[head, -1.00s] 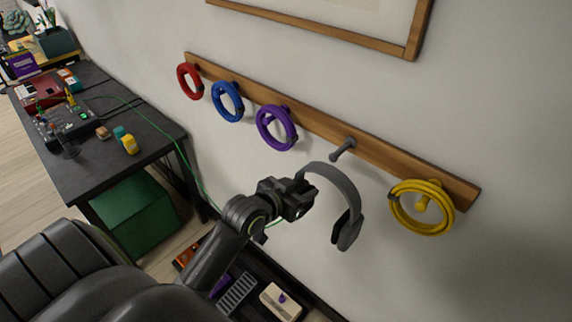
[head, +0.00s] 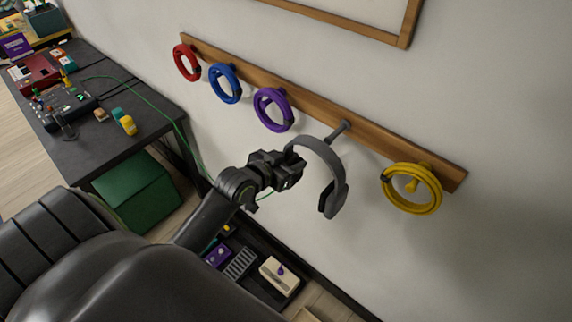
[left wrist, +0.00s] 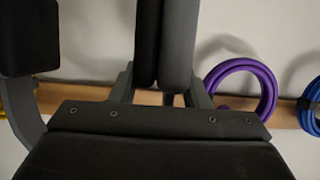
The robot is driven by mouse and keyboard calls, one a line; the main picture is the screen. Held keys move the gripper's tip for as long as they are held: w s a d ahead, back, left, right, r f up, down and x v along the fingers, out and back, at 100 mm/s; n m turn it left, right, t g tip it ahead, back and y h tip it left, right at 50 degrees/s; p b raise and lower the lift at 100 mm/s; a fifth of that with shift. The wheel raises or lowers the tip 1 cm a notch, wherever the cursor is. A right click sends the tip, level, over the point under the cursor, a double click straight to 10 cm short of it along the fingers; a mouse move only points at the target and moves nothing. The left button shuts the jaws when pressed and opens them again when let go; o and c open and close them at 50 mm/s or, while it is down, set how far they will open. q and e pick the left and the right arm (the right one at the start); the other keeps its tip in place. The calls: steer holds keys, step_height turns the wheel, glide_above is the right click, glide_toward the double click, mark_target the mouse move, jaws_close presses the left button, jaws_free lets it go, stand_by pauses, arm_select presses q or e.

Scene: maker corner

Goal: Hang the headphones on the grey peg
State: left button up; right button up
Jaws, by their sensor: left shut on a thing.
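The dark grey headphones (head: 331,160) are held upright in front of the wall rail, band up, one ear cup (head: 333,201) hanging free at the right. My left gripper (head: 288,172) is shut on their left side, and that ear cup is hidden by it. The grey peg (head: 342,129) sticks out between the purple and yellow coils. The band's top overlaps the peg's lower end in the head view; I cannot tell whether they touch. In the left wrist view the free ear cup (left wrist: 28,38) is at upper left and the peg is hidden. My right gripper is not in view.
The wooden rail (head: 300,102) also carries red (head: 187,63), blue (head: 225,83), purple (head: 273,110) and yellow (head: 411,189) coils on pegs. A picture frame (head: 335,25) is above. A black desk (head: 150,118) stands left, with a green box (head: 138,192) below.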

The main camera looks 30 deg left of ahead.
arm_select(q)
steer(key=shift+w+d, duration=0.1)
steer(key=shift+w, duration=0.45)
steer(key=shift+w+d+f+b, duration=0.15)
steer(key=shift+w+b, duration=0.6)
steer(key=shift+w, duration=0.25)
steer(key=x, duration=0.2)
steer(key=b+x, duration=0.1)
steer(key=r+b+x, duration=0.1)
steer(key=x, duration=0.1)
steer(key=shift+w+d, duration=0.1)
steer(key=shift+w, duration=0.45)
steer(key=o, duration=1.2)
steer(key=shift+f, duration=0.1)
